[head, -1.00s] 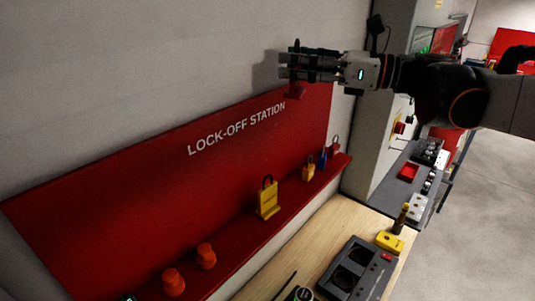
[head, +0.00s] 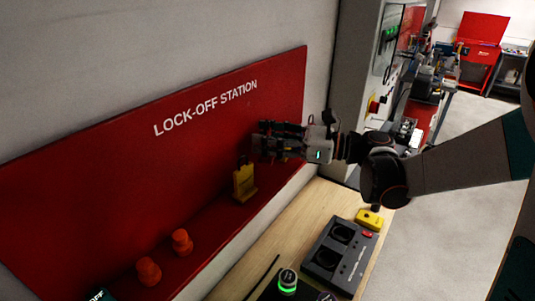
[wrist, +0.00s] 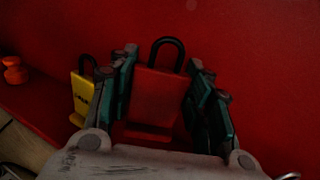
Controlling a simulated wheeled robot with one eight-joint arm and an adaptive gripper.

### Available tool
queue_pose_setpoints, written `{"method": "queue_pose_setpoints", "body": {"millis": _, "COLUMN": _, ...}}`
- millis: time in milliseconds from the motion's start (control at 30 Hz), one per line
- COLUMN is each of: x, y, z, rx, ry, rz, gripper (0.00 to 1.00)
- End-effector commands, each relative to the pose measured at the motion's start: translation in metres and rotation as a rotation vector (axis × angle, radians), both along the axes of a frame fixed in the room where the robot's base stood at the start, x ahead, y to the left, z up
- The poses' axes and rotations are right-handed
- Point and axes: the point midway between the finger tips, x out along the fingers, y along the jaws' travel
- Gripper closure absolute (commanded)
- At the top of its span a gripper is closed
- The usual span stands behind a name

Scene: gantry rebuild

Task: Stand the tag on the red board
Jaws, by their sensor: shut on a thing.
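The red tag (wrist: 157,98), a flat plate with a black loop on top and a foot below, is upright between the fingers of my gripper (wrist: 160,88) in the wrist view. My gripper is shut on it. In the head view my gripper (head: 262,143) is in front of the red board (head: 90,165), to the right of a yellow tag, and the red tag is hidden there. Whether its foot touches the board's ledge (head: 215,240) I cannot tell.
The yellow tag (head: 244,182) stands on the ledge, left of the red one; it also shows in the wrist view (wrist: 83,97). Two orange knobs (head: 148,271) (head: 182,242) sit further left. Below is a wooden bench (head: 255,270) with a grey socket box (head: 340,255).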

Motion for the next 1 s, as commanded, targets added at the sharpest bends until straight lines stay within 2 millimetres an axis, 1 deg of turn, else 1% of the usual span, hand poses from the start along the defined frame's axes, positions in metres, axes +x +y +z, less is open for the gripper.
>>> {"method": "queue_pose_setpoints", "body": {"millis": 33, "x": 0.000, "y": 0.000, "z": -0.004, "rx": 0.000, "ry": 0.000, "rz": 0.000, "gripper": 0.80}}
{"method": "queue_pose_setpoints", "body": {"millis": 167, "x": 0.000, "y": 0.000, "z": -0.010, "rx": 0.000, "ry": 0.000, "rz": 0.000, "gripper": 0.80}}
{"method": "queue_pose_setpoints", "body": {"millis": 433, "x": 0.000, "y": 0.000, "z": -0.043, "rx": 0.000, "ry": 0.000, "rz": 0.000, "gripper": 0.80}}
{"method": "queue_pose_setpoints", "body": {"millis": 667, "x": 0.000, "y": 0.000, "z": -0.043, "rx": 0.000, "ry": 0.000, "rz": 0.000, "gripper": 0.80}}
{"method": "queue_pose_setpoints", "body": {"millis": 800, "x": 0.000, "y": 0.000, "z": -0.047, "rx": 0.000, "ry": 0.000, "rz": 0.000, "gripper": 0.80}}
{"method": "queue_pose_setpoints", "body": {"millis": 833, "x": 0.000, "y": 0.000, "z": -0.046, "rx": 0.000, "ry": 0.000, "rz": 0.000, "gripper": 0.50}}
{"method": "queue_pose_setpoints", "body": {"millis": 900, "x": 0.000, "y": 0.000, "z": -0.046, "rx": 0.000, "ry": 0.000, "rz": 0.000, "gripper": 0.35}}
{"method": "queue_pose_setpoints", "body": {"millis": 1000, "x": 0.000, "y": 0.000, "z": -0.046, "rx": 0.000, "ry": 0.000, "rz": 0.000, "gripper": 0.35}}
